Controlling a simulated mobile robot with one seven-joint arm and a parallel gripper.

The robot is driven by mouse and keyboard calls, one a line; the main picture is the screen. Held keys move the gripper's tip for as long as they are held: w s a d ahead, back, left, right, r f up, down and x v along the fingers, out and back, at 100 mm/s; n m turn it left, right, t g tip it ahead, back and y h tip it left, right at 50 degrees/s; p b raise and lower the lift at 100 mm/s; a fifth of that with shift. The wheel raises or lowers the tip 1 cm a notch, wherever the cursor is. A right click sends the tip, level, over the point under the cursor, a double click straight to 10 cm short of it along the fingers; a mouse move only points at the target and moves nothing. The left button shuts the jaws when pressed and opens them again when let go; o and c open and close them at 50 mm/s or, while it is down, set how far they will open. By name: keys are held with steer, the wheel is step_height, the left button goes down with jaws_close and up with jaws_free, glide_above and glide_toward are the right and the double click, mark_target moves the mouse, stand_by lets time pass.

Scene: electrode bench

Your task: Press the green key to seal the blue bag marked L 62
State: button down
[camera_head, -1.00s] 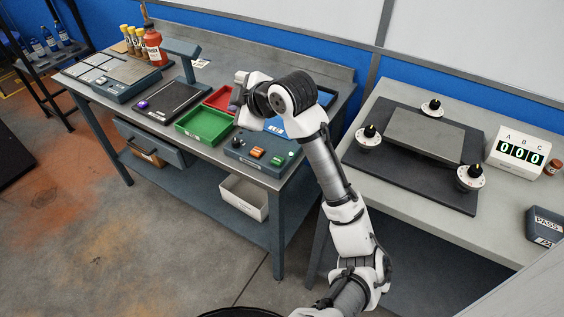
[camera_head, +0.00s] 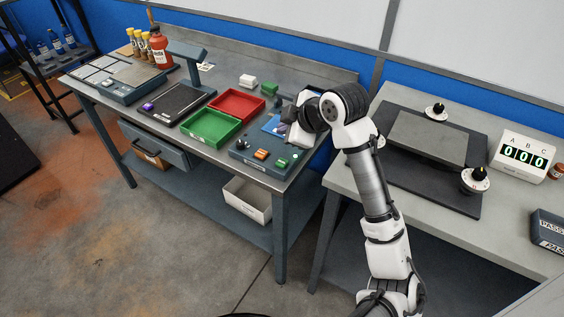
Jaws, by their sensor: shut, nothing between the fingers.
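The green key (camera_head: 283,162) sits at the right end of a dark blue-grey control box (camera_head: 250,166) near the bench's front edge. An orange key (camera_head: 261,154) and a dark knob (camera_head: 242,144) are on the same box, left of it. My gripper (camera_head: 290,134) is shut and empty, above the back right of the box, behind the green key in the picture. It looks apart from the key, though its fingertips are hard to make out.
Green (camera_head: 210,125) and red (camera_head: 237,104) trays stand left of the box. A black scale-like plate (camera_head: 178,103) is further left. A second table (camera_head: 500,215) with dials stands close at right.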

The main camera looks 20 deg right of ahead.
mark_target(285, 164)
step_height(285, 164, down, 8)
steer(key=b, duration=0.5)
steer(key=shift+f+b, duration=0.1)
steer(key=shift+b, duration=0.2)
steer(key=shift+f, duration=0.1)
stand_by(1.5)
steer(key=shift+f+b, duration=0.3)
steer(key=shift+b, duration=0.15)
steer(key=shift+f+b, duration=0.45)
stand_by(0.5)
steer(key=shift+r, duration=0.15)
steer(key=shift+r+p, duration=0.55)
steer(key=shift+r, duration=0.2)
